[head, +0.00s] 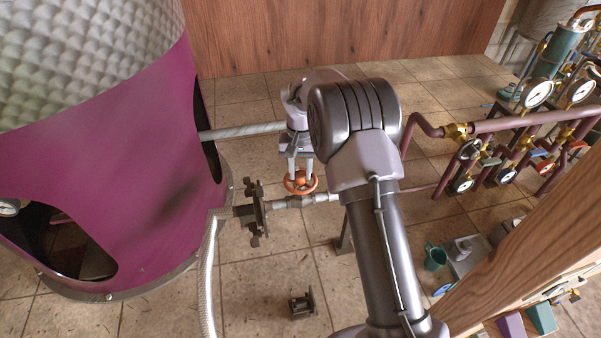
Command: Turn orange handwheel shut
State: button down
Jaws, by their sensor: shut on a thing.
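The orange handwheel (299,183) sits on a horizontal pipe (320,198) in the middle of the head view. My gripper (299,174) comes down from above. Its two pale fingers reach the wheel and are shut on it. The front rim of the wheel is visible. Its back part is partly hidden by the fingers. How far the valve is turned cannot be told.
A large magenta and silver still vessel (120,170) stands on the left. A dark flange (257,213) joins the pipe beside it. Brown pipes with gauges (463,183) fill the right. A wooden post (520,255) crosses the lower right. Tiled floor lies below, with a small dark bracket (302,303).

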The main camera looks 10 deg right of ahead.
aim_at(300, 174)
jog(key=shift+w+r+m, duration=0.1)
jog(key=shift+m, duration=0.3)
jog(key=c, duration=1)
grip_release()
jog(key=shift+c, duration=0.2)
notch_tip(300, 174, up, 17)
jog(key=p, duration=0.3)
jog(key=shift+r, duration=0.2)
